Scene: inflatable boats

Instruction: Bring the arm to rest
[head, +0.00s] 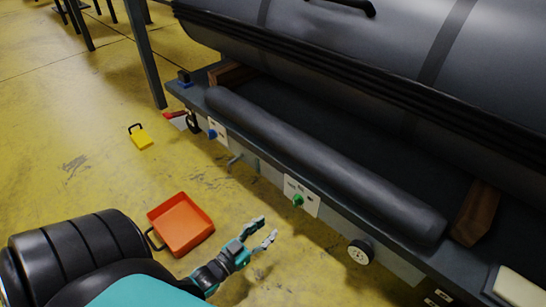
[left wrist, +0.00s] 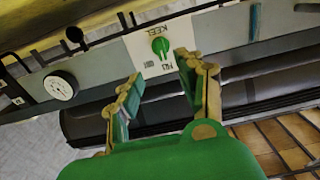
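My left arm comes in from the lower left of the head view, with a dark, padded-looking section and teal parts. Its gripper (head: 268,229) is in front of the bench's side, above the yellow floor. The two fingers are apart with nothing between them. In the left wrist view the open fingers (left wrist: 158,92) stand on either side of a white label plate (left wrist: 150,65) with a green knob (left wrist: 160,46). The gripper looks apart from the plate. The same green knob (head: 297,200) shows on the bench in the head view. My right gripper is not in view.
A dark inflatable boat (head: 350,50) lies on the bench (head: 375,212). A blue knob (head: 212,134) and a round gauge (head: 359,252) are along its side. An orange tray (head: 181,224) and a small yellow item (head: 141,138) lie on the floor. Left of these the floor is clear.

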